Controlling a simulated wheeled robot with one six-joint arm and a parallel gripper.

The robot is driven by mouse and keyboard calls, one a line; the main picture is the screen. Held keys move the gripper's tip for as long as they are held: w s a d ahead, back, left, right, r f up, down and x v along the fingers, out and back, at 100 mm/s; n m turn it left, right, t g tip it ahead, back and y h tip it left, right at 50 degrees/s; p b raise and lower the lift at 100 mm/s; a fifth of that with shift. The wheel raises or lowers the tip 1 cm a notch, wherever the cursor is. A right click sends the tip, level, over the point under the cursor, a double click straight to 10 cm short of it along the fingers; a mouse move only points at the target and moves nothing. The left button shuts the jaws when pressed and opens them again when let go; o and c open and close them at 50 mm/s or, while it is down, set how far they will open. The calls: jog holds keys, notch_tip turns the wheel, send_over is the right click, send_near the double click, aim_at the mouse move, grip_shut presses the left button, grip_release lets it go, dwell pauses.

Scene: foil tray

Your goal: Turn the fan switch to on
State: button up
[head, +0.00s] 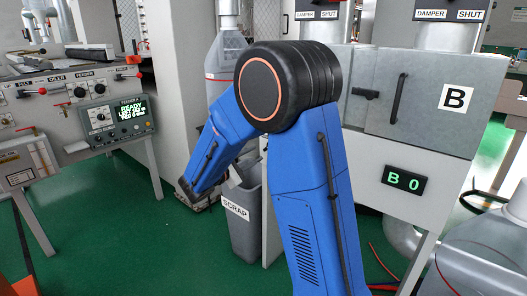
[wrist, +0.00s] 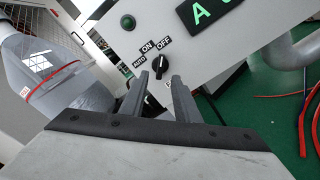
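The fan switch (wrist: 160,64) is a black rotary knob on a pale panel in the wrist view. Labels AUTO, ON and OFF stand around it. Its grip looks turned toward OFF, though its pointer mark is very small. My gripper (wrist: 160,76) is open, with its two grey fingers on either side of the knob's line and their tips close below the knob. I cannot tell whether either finger touches it. In the head view my blue arm hides the switch and the gripper.
A green lamp (wrist: 128,23) and a lit display (wrist: 208,10) sit on the same panel. A translucent container (wrist: 45,75) stands left, with red hoses (wrist: 303,115) on the right floor. The head view shows a scrap bin (head: 241,222) and unit B's cabinet (head: 425,140).

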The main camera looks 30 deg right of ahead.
jog(key=x, duration=0.6)
jog(key=shift+d, duration=0.25)
grip_shut()
